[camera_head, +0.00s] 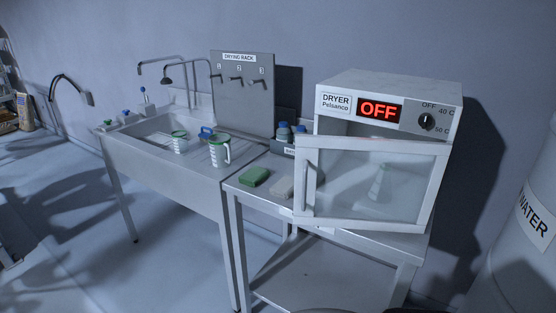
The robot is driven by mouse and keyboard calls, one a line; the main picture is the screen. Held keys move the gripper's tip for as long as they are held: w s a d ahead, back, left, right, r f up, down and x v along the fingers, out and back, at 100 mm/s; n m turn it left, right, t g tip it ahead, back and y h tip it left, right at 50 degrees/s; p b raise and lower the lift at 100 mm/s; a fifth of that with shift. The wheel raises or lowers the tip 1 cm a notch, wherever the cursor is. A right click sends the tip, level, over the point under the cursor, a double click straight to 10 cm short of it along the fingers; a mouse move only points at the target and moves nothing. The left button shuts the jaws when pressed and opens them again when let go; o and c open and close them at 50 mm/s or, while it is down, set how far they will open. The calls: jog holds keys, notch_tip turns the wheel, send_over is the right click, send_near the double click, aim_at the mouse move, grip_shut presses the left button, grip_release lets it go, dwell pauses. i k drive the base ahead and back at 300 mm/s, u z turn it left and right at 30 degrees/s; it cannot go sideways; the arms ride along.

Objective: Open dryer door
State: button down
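The white dryer (389,88) stands on the right end of a metal table, with a red "OFF" display and a dial on its front. Its glass door (345,224) has a white frame and a vertical bar handle (310,190) at the left edge. The door stands partly open, its left side swung out toward me and its right side at the dryer body. A conical flask (378,185) shows faintly through the glass. My gripper is not in view.
A green sponge (255,177) and a pale block (282,188) lie left of the door. Blue-capped bottles (284,132) stand behind them. A sink (150,140) with measuring jugs is farther left. A large "WATER" tank (520,235) stands at the right.

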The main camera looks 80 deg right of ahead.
aim_at(308, 147)
jog(key=i, duration=0.9)
jog(key=z, duration=1.7)
